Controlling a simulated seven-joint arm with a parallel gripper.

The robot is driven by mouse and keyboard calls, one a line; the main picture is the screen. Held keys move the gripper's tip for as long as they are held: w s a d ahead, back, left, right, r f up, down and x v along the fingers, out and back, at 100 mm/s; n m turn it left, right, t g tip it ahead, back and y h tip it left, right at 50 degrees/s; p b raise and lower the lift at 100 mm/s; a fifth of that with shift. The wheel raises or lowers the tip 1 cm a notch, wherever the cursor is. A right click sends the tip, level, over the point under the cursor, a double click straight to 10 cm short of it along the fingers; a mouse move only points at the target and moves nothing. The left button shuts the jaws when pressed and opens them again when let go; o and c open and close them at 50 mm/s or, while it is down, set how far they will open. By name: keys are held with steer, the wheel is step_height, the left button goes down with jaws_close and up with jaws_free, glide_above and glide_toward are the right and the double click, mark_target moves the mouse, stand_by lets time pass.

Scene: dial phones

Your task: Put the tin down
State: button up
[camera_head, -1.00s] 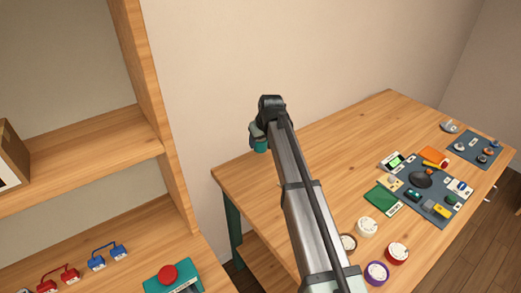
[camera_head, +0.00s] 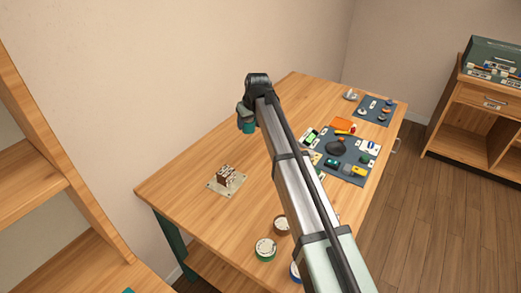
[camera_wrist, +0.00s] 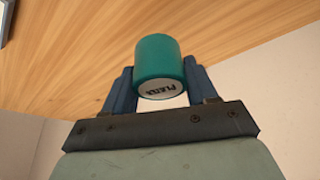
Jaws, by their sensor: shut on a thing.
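My gripper (camera_wrist: 160,82) is shut on a teal tin (camera_wrist: 157,62), with its blue fingers on either side of it. The tin's pale end has dark lettering, seen upside down in the wrist view. In the head view the tin (camera_head: 249,127) hangs from my gripper (camera_head: 247,119) at the far end of my arm. It shows in front of the left-hand part of the wooden table (camera_head: 190,190). I cannot tell its exact height above the top.
A brown block on a pale plate (camera_head: 225,182) stands on the table's left part. A green-rimmed tin (camera_head: 265,249), a blue-rimmed one and a brown one are at the front, partly behind my arm. A dark mat (camera_head: 338,160) with small items lies to the right. Bare wood surrounds the block.

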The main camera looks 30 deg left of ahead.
steer(key=w+d, duration=0.4)
steer(key=shift+m, duration=0.6)
steer(key=shift+s+a+f, duration=0.1)
steer(key=shift+a+f, duration=0.05)
steer(key=shift+f, duration=2.35)
steer(key=shift+s+a+f, duration=0.1)
steer(key=shift+a+f, duration=0.05)
steer(key=shift+f, duration=2.3)
steer(key=shift+f, duration=0.15)
steer(key=o, duration=1.1)
steer(key=v, duration=1.2)
steer(key=shift+s, duration=0.2)
steer(key=shift+a, duration=0.15)
